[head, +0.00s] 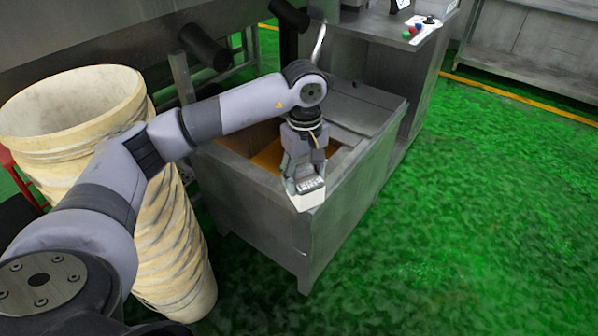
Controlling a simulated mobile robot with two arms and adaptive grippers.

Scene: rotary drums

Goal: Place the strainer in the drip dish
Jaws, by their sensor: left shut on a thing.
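My left gripper (305,176) points down over the front edge of a steel tub. It is shut on a small, pale, box-like thing, which seems to be the strainer (309,201). The fingers hide much of it, so its full shape cannot be made out. It shows at the tub's near rim, and I cannot tell whether it touches the rim. I cannot make out a drip dish in this view. My right gripper is not in view.
The steel tub (345,212) has an orange-brown inside (268,156). Stacked cream baskets or bins (165,225) stand at left, close to my left arm. A steel machine with coloured buttons (411,32) stands behind. The green floor (480,220) at right is clear.

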